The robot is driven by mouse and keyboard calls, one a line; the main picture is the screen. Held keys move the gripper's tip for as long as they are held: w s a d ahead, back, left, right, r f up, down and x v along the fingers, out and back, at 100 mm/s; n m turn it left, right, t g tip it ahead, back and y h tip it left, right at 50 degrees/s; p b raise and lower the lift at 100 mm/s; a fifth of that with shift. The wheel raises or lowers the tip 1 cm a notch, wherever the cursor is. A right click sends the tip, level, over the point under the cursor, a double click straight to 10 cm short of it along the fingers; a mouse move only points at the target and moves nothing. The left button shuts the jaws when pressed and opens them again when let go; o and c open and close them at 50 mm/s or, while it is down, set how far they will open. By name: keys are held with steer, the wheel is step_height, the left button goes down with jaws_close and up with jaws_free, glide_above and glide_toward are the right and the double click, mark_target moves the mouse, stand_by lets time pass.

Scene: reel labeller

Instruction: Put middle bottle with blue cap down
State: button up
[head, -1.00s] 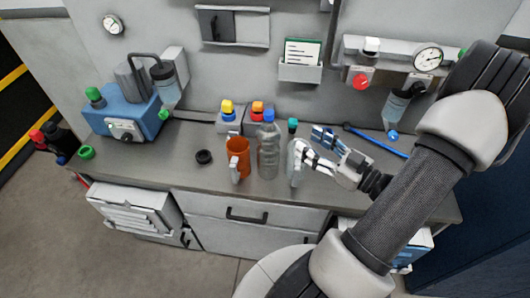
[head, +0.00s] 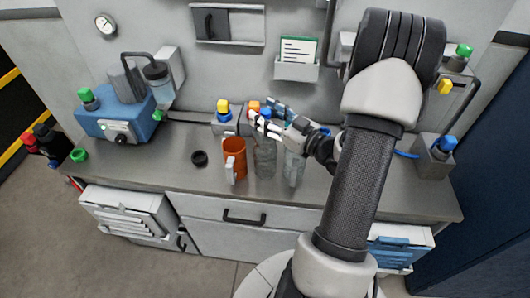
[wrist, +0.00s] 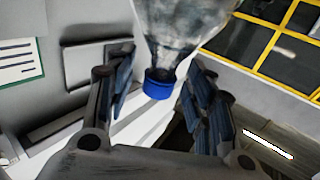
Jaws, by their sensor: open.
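A black ring (head: 199,158) lies left of the mug. A blue machine (head: 120,115) stands at the left. A card holder (head: 297,68) hangs on the wall.

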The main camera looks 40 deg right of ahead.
steer(key=shift+w, duration=0.25)
steer(key=shift+c, duration=0.4)
jaws_close()
stand_by(0.6)
steer(key=shift+r, duration=0.1)
